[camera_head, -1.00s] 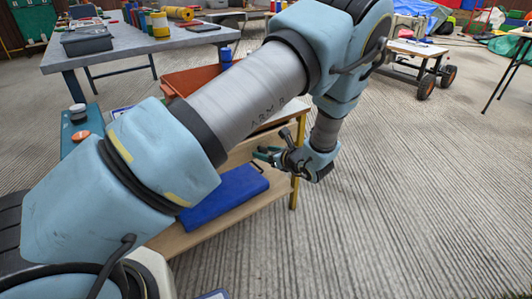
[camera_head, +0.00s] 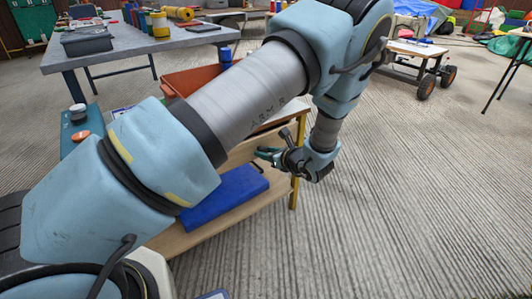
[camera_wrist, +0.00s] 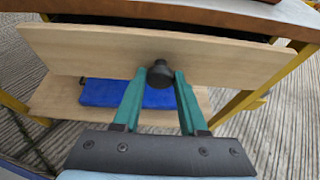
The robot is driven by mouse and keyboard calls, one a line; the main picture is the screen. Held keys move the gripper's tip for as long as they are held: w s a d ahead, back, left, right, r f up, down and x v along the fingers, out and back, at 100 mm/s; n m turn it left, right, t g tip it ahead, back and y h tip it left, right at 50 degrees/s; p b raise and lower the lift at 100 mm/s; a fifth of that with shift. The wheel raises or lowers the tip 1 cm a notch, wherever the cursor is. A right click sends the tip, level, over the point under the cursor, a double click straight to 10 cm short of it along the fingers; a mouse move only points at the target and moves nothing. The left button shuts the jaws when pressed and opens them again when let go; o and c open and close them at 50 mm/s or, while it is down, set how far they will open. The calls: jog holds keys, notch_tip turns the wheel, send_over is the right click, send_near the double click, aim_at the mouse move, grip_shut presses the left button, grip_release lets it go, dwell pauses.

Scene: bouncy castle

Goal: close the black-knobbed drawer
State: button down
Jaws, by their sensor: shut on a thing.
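The drawer's light wooden front (camera_wrist: 90,48) spans the wrist view under the tabletop, and a dark gap along its top edge shows the drawer is partly open. Its black knob (camera_wrist: 160,70) sticks out from the middle of the front. My gripper (camera_wrist: 160,82) has its green fingers on either side of the knob, shut on it. In the head view my gripper (camera_head: 268,154) is at the right end of the wooden table, and my arm hides most of the drawer there.
A blue flat case (camera_wrist: 125,94) lies on the shelf below the drawer; it also shows in the head view (camera_head: 225,195). The table has yellow legs (camera_head: 297,175). An orange-red bin (camera_head: 190,80) stands on top.

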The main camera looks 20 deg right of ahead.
jog(key=shift+w, duration=0.1)
dwell(0.5)
jog(key=shift+w+a, duration=0.2)
jog(key=shift+w, duration=0.7)
jog(key=shift+w+a, duration=0.15)
jog(key=shift+w, duration=0.75)
jog(key=shift+c, duration=2.3)
grip_release()
jog(key=v, duration=1)
jog(key=shift+s+r+p, duration=0.2)
jog(key=shift+s+p, duration=0.15)
jog(key=shift+p, duration=0.1)
